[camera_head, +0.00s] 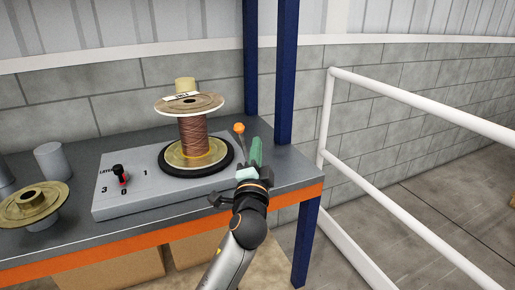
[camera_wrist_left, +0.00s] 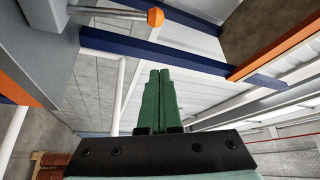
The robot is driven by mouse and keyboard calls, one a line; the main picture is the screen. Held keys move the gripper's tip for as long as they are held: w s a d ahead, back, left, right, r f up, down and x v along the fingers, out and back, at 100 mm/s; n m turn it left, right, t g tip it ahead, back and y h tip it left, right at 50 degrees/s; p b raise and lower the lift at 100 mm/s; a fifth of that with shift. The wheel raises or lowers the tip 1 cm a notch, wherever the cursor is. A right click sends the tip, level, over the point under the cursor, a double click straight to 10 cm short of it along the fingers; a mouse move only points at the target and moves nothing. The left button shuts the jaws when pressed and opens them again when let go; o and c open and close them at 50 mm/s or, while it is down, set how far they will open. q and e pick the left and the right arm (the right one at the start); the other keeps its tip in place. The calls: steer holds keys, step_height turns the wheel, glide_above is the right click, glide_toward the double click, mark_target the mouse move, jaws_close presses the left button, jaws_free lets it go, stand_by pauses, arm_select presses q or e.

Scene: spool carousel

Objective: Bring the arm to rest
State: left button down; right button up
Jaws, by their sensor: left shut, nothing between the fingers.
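My left gripper (camera_head: 255,147) is at the right end of the bench, beside the turntable unit, with its green fingers pointing up. In the left wrist view its fingers (camera_wrist_left: 160,75) are pressed together with nothing between them. A lever with an orange knob (camera_head: 239,128) stands just left of the fingers in the head view, and the knob also shows in the left wrist view (camera_wrist_left: 155,17), apart from the fingers. A spool wound with copper-coloured wire (camera_head: 193,135) stands upright on the black-rimmed turntable (camera_head: 167,168). My right gripper is not in view.
The grey control box (camera_head: 107,207) carries a selector switch (camera_head: 120,175) marked 3, 0, 1. An empty spool (camera_head: 33,203) and a grey cylinder (camera_head: 51,160) are at left. Blue posts (camera_head: 285,70) rise behind the bench; a white railing (camera_head: 420,112) stands right.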

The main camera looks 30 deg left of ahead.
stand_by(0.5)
arm_select(q)
steer(key=s+d+f+n+g+h+p, duration=0.1)
steer(key=s+d+f+g+h+p, duration=0.15)
steer(key=f, duration=0.55)
steer(key=s+d+f+g+h+p, duration=0.1)
steer(key=s+d+f+h, duration=0.1)
steer(key=s+f, duration=0.35)
steer(key=s+d+f+n+g+h+p, duration=0.1)
steer(key=s+d+f+g+h+p, duration=0.15)
steer(key=f, duration=0.65)
steer(key=s+d+f+n+g+h+p, duration=0.1)
steer(key=s+d+f+n+g, duration=0.1)
steer(key=s+f, duration=0.3)
steer(key=s+d+f+n+g+h+p, duration=0.1)
steer(key=s+f, duration=0.5)
steer(key=s, duration=0.8)
steer(key=shift+d+n+g+h, duration=0.45)
steer(key=shift+n+h, duration=0.25)
steer(key=shift+n, duration=0.2)
steer(key=shift+f, duration=0.1)
